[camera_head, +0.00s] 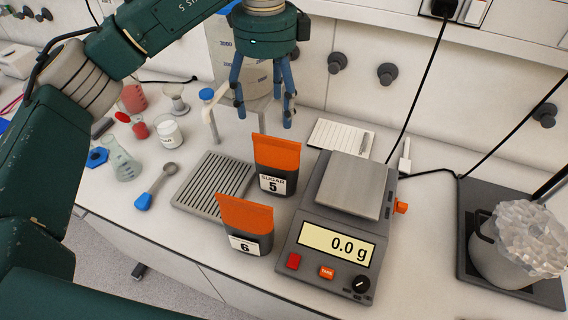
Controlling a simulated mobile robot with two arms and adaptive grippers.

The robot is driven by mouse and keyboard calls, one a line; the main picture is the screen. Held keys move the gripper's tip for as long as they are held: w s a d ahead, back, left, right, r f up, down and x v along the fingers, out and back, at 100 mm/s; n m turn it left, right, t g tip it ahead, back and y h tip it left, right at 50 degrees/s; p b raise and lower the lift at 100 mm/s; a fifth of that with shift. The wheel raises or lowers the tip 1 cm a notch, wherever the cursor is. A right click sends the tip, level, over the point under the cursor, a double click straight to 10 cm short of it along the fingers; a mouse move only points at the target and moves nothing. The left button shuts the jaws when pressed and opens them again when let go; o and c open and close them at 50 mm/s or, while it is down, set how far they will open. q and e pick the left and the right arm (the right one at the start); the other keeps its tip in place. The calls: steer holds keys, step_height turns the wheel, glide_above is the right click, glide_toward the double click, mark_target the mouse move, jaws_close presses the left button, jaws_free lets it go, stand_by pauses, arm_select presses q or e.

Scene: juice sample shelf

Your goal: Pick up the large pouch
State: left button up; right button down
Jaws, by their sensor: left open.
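Two dark pouches with orange tops stand on the bench. The pouch labelled "SUGAR 5" (277,155) stands upright left of the scale and looks the taller one. The pouch labelled "6" (246,216) stands nearer the front edge and looks smaller. My left gripper (264,112) hangs above and behind the "SUGAR 5" pouch, fingers spread and pointing down. It is open and empty, apart from both pouches. My right gripper does not show.
A scale (317,217) reading 0.0 g stands right of the pouches. A slotted grey tray (183,204) lies left. A notepad (332,139) lies at the back. An ice-filled bucket (498,262) stands far right.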

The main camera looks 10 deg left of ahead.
arm_select(q)
steer(key=b, duration=0.6)
glide_toward(275, 161)
steer(key=shift+w+a, duration=0.45)
steer(key=shift+w, duration=0.05)
steer(key=shift+f, duration=0.25)
step_height(275, 161, down, 5)
steer(key=shift+r+p, duration=0.1)
steer(key=shift+p, duration=0.5)
steer(key=f+p, duration=0.1)
steer(key=f, duration=0.2)
steer(key=f+p, duration=0.1)
steer(key=f, duration=0.1)
steer(key=shift+s+d+p, duration=0.25)
steer(key=shift+d+p, duration=0.05)
steer(key=shift+d, duration=0.1)
steer(key=shift+f, duration=0.25)
jaws_close()
steer(key=shift+w+r, duration=0.1)
steer(key=shift+r, duration=0.05)
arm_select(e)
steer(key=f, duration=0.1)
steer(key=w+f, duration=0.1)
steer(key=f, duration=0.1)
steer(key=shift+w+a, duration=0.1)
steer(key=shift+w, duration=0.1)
